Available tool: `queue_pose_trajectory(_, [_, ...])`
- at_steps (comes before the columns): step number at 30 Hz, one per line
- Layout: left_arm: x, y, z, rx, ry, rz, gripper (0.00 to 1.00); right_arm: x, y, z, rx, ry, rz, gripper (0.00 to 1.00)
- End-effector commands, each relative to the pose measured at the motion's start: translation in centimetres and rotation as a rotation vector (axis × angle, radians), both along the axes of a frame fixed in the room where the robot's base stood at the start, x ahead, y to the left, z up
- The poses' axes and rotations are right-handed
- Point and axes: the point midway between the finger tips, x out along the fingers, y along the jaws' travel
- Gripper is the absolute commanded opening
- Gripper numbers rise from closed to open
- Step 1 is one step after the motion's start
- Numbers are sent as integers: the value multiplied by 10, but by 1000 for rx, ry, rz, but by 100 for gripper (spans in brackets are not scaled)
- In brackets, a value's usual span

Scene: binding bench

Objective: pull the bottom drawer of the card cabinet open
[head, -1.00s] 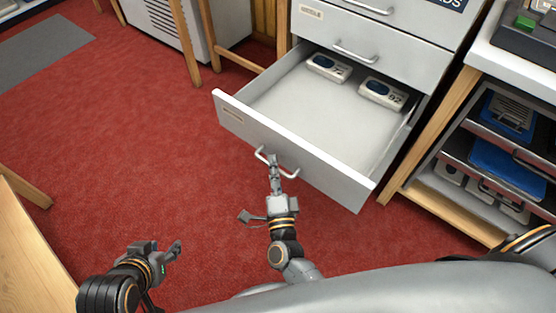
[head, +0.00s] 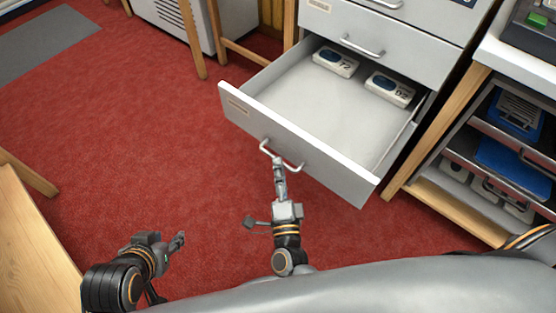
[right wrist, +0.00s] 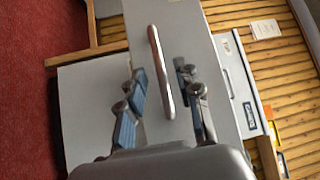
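The bottom drawer (head: 335,180) of the grey card cabinet (head: 405,48) stands pulled far out, its inside showing. Two white devices with dark oval tops (head: 334,62) (head: 389,88) lie at its back. My right gripper (head: 279,164) is at the drawer's bar handle (head: 264,147). In the right wrist view the handle (right wrist: 156,50) runs between the two fingers (right wrist: 162,100), with a gap on both sides, so the gripper is open and not clamped on it. My left gripper (head: 165,243) is open and empty, low over the floor at the left.
A wooden-framed rack (head: 440,120) with blue items stands close to the cabinet's right. A wooden bench (head: 30,240) is at the lower left. The red carpet (head: 130,130) left of the drawer is clear.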

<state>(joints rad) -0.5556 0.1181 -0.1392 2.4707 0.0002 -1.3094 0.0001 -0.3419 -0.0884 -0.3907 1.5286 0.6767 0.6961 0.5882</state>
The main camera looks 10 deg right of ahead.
Motion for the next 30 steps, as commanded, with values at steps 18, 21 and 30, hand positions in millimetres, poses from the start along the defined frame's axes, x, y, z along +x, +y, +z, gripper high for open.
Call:
queue_pose_trajectory(18, [0,0,1,0,-2,0,40,-89,10,-12,1,0,1,34])
queue_pose_trajectory(21, [0,0,1,0,-2,0,40,-89,11,-12,1,-1,1,34])
queue_pose_trajectory(30, [1,0,1,0,-2,0,40,-89,11,-12,1,0,1,34])
